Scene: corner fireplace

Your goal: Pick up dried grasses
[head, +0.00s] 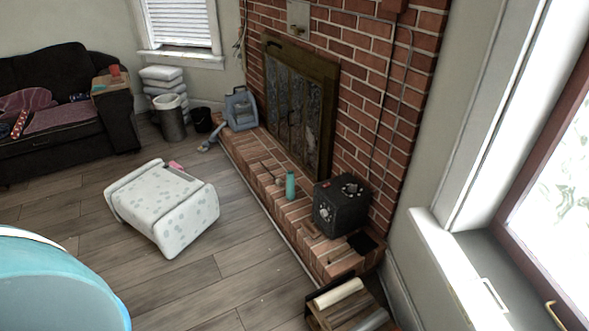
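I cannot clearly make out dried grasses in the head view. A thin grey-green strand-like shape (240,42) hangs or stands at the left edge of the brick wall, too small to identify. Neither of my grippers shows in this view.
A brick hearth (262,160) runs along the fireplace (298,100), bearing a black safe-like box (338,208) and a teal bottle (291,187). A spotted white ottoman (160,208) stands on the wood floor. A large blue rounded object (55,290) fills the lower left. Floor between ottoman and hearth is clear.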

